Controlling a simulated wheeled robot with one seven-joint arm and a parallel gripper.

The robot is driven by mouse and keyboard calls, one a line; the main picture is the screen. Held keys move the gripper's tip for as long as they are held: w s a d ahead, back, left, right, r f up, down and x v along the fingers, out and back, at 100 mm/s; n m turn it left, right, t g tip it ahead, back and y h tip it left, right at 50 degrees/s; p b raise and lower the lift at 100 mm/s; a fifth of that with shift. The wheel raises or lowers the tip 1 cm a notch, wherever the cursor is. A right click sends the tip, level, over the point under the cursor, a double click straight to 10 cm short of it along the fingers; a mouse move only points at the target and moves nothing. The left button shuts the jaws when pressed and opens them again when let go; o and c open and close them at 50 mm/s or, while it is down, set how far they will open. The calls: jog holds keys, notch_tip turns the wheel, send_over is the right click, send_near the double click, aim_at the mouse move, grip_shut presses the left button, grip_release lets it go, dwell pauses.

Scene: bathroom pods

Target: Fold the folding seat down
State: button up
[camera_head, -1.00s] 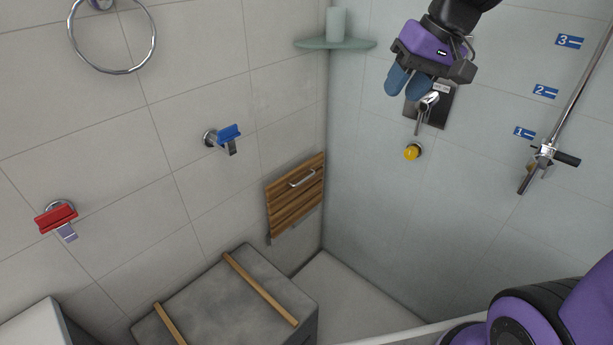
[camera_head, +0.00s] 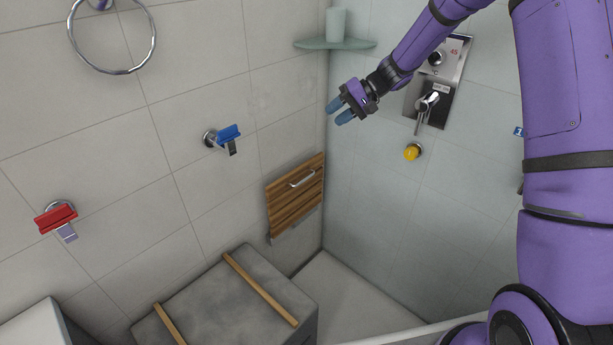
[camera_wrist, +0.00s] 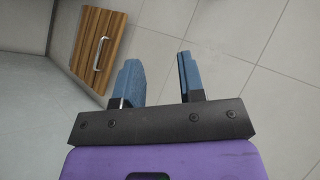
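The folding seat (camera_head: 296,197) is a wooden slatted panel, standing folded up flat against the left tiled wall near the corner. It carries a metal bar handle (camera_head: 302,178) near its upper edge. In the wrist view the seat (camera_wrist: 93,48) is at the upper left with its handle (camera_wrist: 100,53), beyond the fingers. My gripper (camera_head: 340,111) is in the air above and right of the seat in the head view, apart from it. Its two blue fingers (camera_wrist: 160,80) are spread with nothing between them.
A grey box-like bench (camera_head: 225,300) with wooden strips stands below and left of the seat. A glass corner shelf (camera_head: 335,44) with a cup (camera_head: 335,22) is above. Shower controls (camera_head: 432,98) and a yellow knob (camera_head: 412,152) are on the right wall.

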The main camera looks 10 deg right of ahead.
jog(key=w+f+m+t+y, duration=0.1)
jog(key=w+f, duration=0.3)
jog(key=f, duration=0.4)
jog(key=w+f+m+t+y, duration=0.1)
jog(key=w+f+y, duration=0.1)
jog(key=w+f, duration=0.45)
jog(key=m+t, duration=0.4)
jog(key=t, duration=0.1)
send_near(307, 178)
jog(key=shift+y, duration=0.3)
jog(key=x, duration=1)
jog(key=shift+w+f, duration=0.1)
jog(key=shift+f, duration=0.15)
grip_shut()
